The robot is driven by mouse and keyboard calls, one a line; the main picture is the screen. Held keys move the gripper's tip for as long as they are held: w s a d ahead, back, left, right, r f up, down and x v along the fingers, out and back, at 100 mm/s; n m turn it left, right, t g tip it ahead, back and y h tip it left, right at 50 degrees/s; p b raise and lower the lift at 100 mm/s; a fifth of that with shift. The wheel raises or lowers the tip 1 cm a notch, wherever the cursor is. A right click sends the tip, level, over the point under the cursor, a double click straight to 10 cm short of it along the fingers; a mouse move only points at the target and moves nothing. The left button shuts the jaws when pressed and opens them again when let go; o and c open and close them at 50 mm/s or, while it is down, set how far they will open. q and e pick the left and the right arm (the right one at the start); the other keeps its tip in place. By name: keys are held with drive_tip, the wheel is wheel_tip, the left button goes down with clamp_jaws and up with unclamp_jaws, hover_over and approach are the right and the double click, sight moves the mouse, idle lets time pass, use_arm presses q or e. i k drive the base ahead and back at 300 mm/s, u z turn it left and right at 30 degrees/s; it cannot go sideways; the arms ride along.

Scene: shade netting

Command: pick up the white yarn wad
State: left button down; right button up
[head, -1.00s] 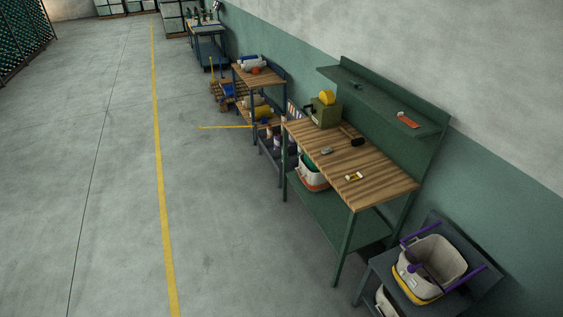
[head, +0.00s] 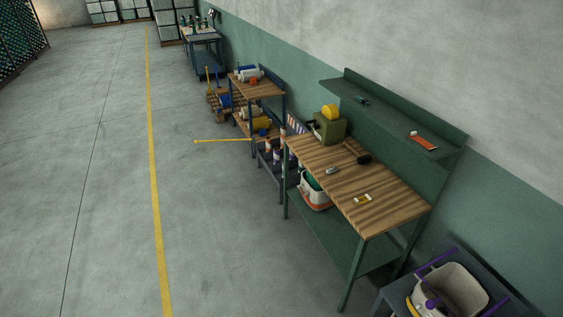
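I cannot make out a white yarn wad for certain in the head view. A small pale and yellow item (head: 362,198) lies near the front right of the wooden bench top (head: 385,212), too small to identify. A small grey item (head: 332,170) lies on the same top, further left. A whitish bucket (head: 450,292) with purple handles stands on a dark cart at the bottom right; its inside is only partly visible. Neither of my grippers is in view.
The green workbench (head: 350,268) stands along the right wall, with a white and orange bin (head: 315,192) on its lower shelf. A shelf rack (head: 257,90) and a blue table (head: 207,55) stand beyond. The floor (head: 230,250) left of them is open, with a yellow line (head: 154,190).

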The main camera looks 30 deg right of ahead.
sight(333, 169)
drive_tip(key=u, duration=0.2)
drive_tip(key=i, duration=1.45)
drive_tip(key=z, duration=0.75)
